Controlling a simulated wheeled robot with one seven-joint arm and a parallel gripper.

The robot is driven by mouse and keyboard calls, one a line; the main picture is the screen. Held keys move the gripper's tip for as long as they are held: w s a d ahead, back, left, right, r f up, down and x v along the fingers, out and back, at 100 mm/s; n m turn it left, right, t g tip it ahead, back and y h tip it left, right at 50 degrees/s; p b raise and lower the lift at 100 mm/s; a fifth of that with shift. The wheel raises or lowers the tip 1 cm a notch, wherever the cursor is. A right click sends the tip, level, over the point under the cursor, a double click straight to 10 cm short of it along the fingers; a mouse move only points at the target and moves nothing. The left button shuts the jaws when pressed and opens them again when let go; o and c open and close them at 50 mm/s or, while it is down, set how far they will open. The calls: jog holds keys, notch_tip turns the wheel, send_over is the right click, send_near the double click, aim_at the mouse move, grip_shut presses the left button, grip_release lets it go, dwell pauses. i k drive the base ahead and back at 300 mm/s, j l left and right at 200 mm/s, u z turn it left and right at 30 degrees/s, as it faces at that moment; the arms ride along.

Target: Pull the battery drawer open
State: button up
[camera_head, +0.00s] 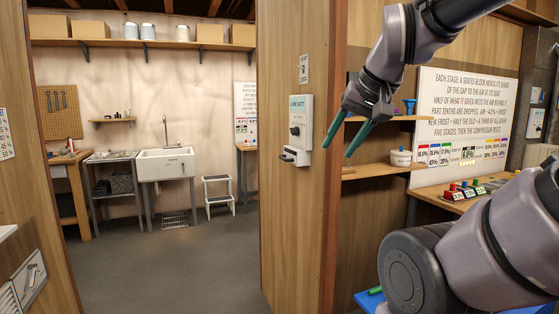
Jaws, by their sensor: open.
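A white wall box (301,122) with teal lettering and a dark knob is mounted on the wooden partition. At its bottom a small white drawer-like part (297,157) with a dark front detail juts out; it looks like the battery drawer, but I cannot tell how far open it is. My gripper (337,152) hangs to the right of the box, pointing down and left. Its two green fingers are spread apart with nothing between them. It is apart from the box in the picture; the depth gap is unclear.
The partition edge (329,220) stands close to my fingers. A bench with several coloured blocks is at right. On the left, open floor (170,265) leads to a sink (166,163).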

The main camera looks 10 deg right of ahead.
aim_at(286, 156)
jog(key=i+j+z, duration=0.15)
jog(key=i+j, duration=0.2)
jog(key=i, duration=0.25)
jog(key=i+j+u, duration=0.1)
jog(key=i+j, duration=0.15)
jog(key=i, duration=0.2)
